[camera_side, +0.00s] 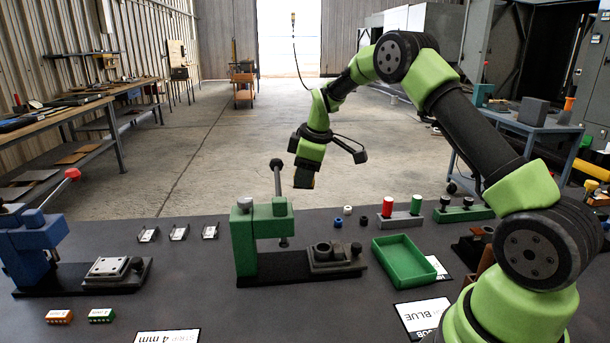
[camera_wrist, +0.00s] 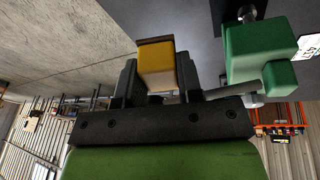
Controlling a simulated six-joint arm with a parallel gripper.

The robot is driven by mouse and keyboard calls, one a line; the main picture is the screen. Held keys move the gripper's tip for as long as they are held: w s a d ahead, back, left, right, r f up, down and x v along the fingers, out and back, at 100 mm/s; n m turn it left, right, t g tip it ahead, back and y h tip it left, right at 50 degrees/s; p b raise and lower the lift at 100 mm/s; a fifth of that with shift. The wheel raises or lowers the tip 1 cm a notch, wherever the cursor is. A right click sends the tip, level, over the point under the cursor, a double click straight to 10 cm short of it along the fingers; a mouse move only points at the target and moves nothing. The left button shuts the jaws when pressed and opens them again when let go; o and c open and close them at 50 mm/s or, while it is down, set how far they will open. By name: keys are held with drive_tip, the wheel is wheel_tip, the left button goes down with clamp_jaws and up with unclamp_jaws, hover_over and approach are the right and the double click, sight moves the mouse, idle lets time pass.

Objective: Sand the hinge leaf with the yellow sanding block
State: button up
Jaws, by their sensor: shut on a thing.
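The yellow sanding block (camera_wrist: 157,62) is between the two fingers of my gripper (camera_wrist: 157,84) in the wrist view, and the fingers are shut on it. In the side view my gripper (camera_side: 304,180) hangs in the air above and behind the green press, well clear of the table. The block is hard to make out there. A light grey plate with holes (camera_side: 107,268), which looks like the hinge leaf, lies flat on the dark base of the blue press at the left. My gripper is far to the right of it and higher.
The green press (camera_side: 262,228) with an upright black lever stands mid-table. The blue press (camera_side: 35,245) has a red-knobbed lever. A green tray (camera_side: 402,260) is to the right. Small orange (camera_side: 59,316) and green (camera_side: 101,315) labelled blocks lie at the front left. The table's front middle is mostly clear.

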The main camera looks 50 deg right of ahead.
drive_tip(key=s+a+r+y, duration=0.15)
drive_tip(key=s+a, duration=0.25)
drive_tip(key=s, duration=0.5)
drive_tip(key=shift+g, duration=0.4)
drive_tip(key=shift+s+d+f, duration=0.1)
drive_tip(key=shift+s+f, duration=0.05)
drive_tip(key=shift+f, duration=2.05)
drive_tip(key=shift+r, duration=0.1)
